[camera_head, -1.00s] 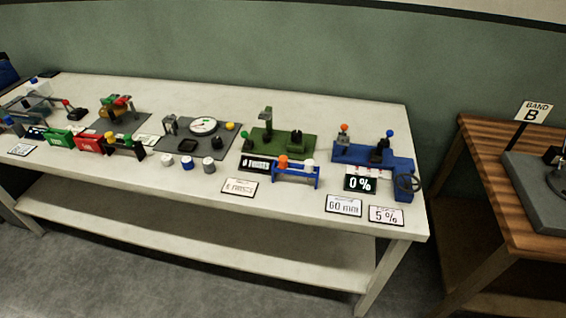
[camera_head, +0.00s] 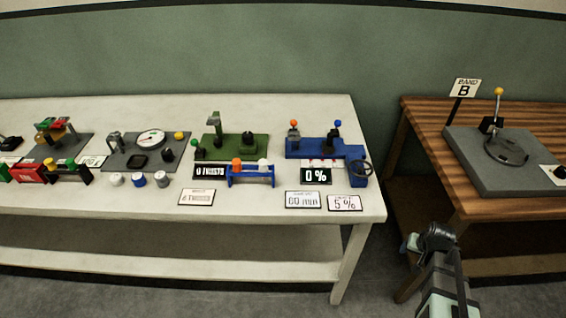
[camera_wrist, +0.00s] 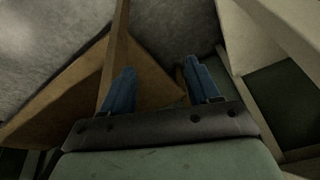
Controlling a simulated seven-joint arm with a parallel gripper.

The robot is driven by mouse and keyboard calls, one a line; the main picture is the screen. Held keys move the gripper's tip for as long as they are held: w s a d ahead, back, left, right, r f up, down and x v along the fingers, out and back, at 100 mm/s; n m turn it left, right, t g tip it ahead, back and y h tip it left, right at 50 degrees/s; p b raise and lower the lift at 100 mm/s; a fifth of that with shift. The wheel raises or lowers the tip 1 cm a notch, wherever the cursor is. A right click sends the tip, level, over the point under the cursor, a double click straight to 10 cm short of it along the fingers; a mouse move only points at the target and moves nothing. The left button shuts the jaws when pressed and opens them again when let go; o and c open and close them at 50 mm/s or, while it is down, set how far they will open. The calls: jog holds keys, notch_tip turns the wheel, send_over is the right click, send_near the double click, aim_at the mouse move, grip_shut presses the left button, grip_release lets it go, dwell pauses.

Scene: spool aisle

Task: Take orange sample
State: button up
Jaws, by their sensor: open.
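An orange-topped sample (camera_head: 237,163) stands in a small blue rack (camera_head: 250,181) near the front of the white table, with a white-topped piece (camera_head: 263,164) at its right. My gripper (camera_wrist: 158,88) shows in the wrist view with its two blue fingers apart and nothing between them. In the head view my arm is at the lower right, in front of the gap between the two tables, well right of and below the rack. The sample is not recognisable in the wrist view.
The white table (camera_head: 100,212) also holds a green device (camera_head: 230,148), a blue machine (camera_head: 318,149) with an orange-knobbed lever, a dial plate (camera_head: 125,160), small pots and cards.

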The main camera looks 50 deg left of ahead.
jog(key=w+a+r+n+t+y, duration=0.1)
jog(key=w+a+r+t+y, duration=0.15)
jog(key=a+r, duration=0.65)
jog(key=w+a+r+n+t+y, duration=0.1)
jog(key=w+a+r, duration=0.2)
jog(key=a+r, duration=0.55)
notch_tip(320, 180, up, 21)
jog(key=n+g+h, duration=0.1)
jog(key=n+g, duration=0.5)
jog(key=n, duration=0.4)
send_over(236, 161)
jog(key=d, duration=0.6)
jog(key=x, duration=1.2)
jog(key=shift+s+a+f, duration=0.15)
jog(key=shift+a+f, duration=0.05)
jog(key=shift+a, duration=0.2)
jog(key=shift+c, duration=0.2)
